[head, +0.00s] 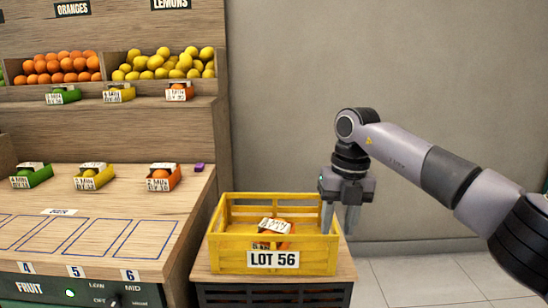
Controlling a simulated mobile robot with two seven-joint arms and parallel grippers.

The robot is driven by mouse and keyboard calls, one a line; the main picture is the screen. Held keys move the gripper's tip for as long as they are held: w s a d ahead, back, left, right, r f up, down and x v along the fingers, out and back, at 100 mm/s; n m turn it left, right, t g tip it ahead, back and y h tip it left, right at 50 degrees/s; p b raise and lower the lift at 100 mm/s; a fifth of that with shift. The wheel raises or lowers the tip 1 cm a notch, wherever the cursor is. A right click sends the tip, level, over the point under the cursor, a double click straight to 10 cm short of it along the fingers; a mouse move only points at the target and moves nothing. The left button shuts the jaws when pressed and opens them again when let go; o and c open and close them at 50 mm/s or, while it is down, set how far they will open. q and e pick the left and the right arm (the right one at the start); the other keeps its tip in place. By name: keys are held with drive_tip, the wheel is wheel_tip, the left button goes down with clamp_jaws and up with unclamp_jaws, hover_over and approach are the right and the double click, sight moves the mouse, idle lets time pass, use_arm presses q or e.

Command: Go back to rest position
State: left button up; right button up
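My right gripper (339,218) comes in from the right and points down at the right end of the yellow crate (225,250). Its two fingers are apart with nothing between them. One finger overlaps the crate's right end in the picture; I cannot tell if they touch. An orange carton with white labels (275,228) lies inside the crate, left of the gripper and apart from it. My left gripper is not in view.
The crate stands on a wooden-topped stand (345,268). At left, a wooden counter (130,200) holds several small fruit cartons and a small purple block (198,167). Shelf bins hold oranges (62,66) and lemons (160,64). Floor (420,280) at right is clear.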

drive_tip(key=s+a+f+g+y, duration=0.1)
drive_tip(key=s+a+f+y, duration=0.3)
drive_tip(key=a, duration=0.3)
drive_tip(key=s+a+f+y, duration=0.2)
drive_tip(key=s+a+y, duration=0.2)
drive_tip(key=a+y, duration=0.25)
drive_tip(key=s+a+f+g+y, duration=0.1)
drive_tip(key=s+a+f+y, duration=0.3)
drive_tip(key=a, duration=0.4)
drive_tip(key=s+d+f+m+t+h, duration=0.1)
drive_tip(key=d+f+m+t+h, duration=0.3)
drive_tip(key=d+m+t, duration=0.7)
drive_tip(key=d+f+m+t+h, duration=0.2)
drive_tip(key=d+f+m+t, duration=0.45)
drive_tip(key=m, duration=0.95)
drive_tip(key=s+d+f+m+g+h, duration=0.1)
drive_tip(key=s+d+f+m+h, duration=0.4)
drive_tip(key=s+d+f, duration=0.15)
drive_tip(key=s+d+f+m+g+h, duration=0.2)
drive_tip(key=s+d+f+g, duration=0.25)
drive_tip(key=s, duration=0.35)
wheel_tip(320, 180, up, 6)
drive_tip(key=s+p, duration=0.1)
drive_tip(key=p, duration=0.8)
drive_tip(key=shift+s+d+r+t, duration=0.2)
drive_tip(key=shift+d+r+t, duration=0.1)
drive_tip(key=shift+d, duration=0.1)
